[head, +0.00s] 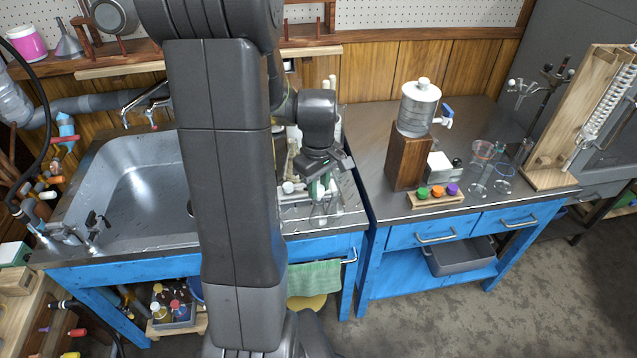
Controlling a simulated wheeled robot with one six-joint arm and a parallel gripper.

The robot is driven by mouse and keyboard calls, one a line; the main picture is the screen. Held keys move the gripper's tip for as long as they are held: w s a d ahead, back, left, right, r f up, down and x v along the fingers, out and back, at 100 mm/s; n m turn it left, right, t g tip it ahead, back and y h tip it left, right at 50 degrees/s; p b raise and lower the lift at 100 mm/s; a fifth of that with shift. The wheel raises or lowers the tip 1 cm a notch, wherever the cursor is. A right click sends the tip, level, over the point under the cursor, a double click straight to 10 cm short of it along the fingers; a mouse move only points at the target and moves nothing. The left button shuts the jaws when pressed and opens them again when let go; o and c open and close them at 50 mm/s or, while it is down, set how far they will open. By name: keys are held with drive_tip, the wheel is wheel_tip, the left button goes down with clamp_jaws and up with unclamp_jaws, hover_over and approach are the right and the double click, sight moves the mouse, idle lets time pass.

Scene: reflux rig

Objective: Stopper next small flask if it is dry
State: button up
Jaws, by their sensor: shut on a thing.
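My gripper (325,168) is over the right end of the sink unit, pointing down. It is shut on a small clear glass flask (326,212) with green at its neck. Whether the flask touches the drainer below is unclear, and drops inside it cannot be made out. Green, orange and purple stoppers (438,191) sit in a wooden rack (436,201) at the front of the right bench. More clear glassware stands right of the rack: one piece with an orange-red rim (483,150) and one with a blue rim (503,171).
A metal sink (140,195) lies left, partly hidden by my arm. A wooden block (407,160) with a tapped container (418,108) and a white box (440,165) stand behind the rack. A glass condenser on a wooden board (560,130) stands far right.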

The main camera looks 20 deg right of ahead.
drive_tip(key=shift+r, duration=0.1)
idle(0.3)
idle(0.5)
drive_tip(key=shift+f+b, duration=0.3)
drive_tip(key=shift+f, duration=0.3)
drive_tip(key=shift+f+b, duration=0.35)
drive_tip(key=shift+f, duration=0.2)
idle(0.4)
drive_tip(key=o, duration=1)
drive_tip(key=shift+o, duration=0.2)
